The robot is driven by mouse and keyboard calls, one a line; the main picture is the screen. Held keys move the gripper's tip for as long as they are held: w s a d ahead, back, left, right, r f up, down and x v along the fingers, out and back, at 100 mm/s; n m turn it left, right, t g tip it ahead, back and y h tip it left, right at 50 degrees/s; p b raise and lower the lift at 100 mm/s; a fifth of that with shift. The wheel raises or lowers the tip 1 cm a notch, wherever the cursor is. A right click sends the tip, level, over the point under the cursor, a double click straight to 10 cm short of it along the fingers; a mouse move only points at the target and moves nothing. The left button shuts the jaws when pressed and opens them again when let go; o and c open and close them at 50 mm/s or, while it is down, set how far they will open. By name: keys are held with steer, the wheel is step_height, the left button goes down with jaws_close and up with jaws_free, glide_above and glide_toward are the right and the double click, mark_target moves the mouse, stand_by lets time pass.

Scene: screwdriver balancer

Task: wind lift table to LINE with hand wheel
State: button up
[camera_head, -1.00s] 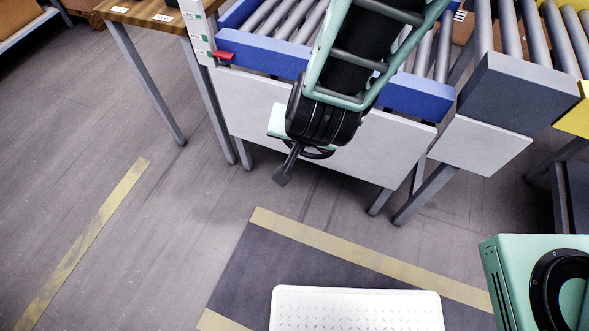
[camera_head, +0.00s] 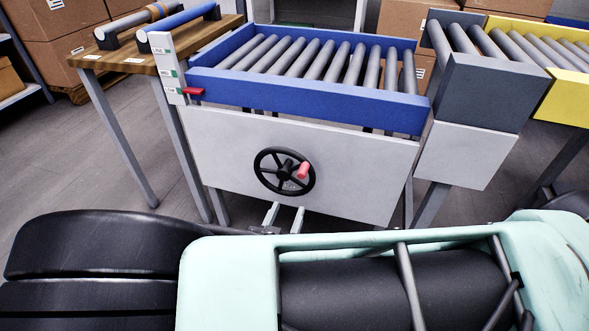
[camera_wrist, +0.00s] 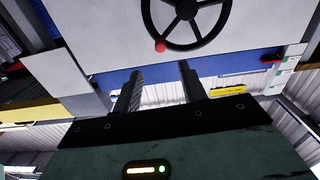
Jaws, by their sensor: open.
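The lift table (camera_head: 305,92) has a blue frame with grey rollers and a pale front panel (camera_head: 225,150). A black hand wheel (camera_head: 259,166) on the panel has a red knob (camera_head: 303,171) right of its hub. In the wrist view, which is upside down, the wheel (camera_wrist: 187,10) is at the top with its knob (camera_wrist: 160,46) at lower left. My gripper (camera_wrist: 160,76) is open and empty, apart from the knob. In the head view, two pale bars below the wheel look like its fingers; my arm hides the rest. A red pointer (camera_head: 192,91) sits by the lowest scale label; LINE (camera_head: 160,50) is the top label.
A wooden bench (camera_head: 118,62) with two long handled tools stands left of the table. A grey roller section (camera_head: 488,92) and a yellow-framed conveyor (camera_head: 560,102) stand to the right. Cardboard boxes (camera_head: 62,35) are behind. My arm fills the bottom of the head view.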

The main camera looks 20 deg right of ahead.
mark_target(301, 178)
steer(key=b+x, duration=0.2)
steer(key=x, duration=1.1)
steer(key=shift+c, duration=0.3)
jaws_close()
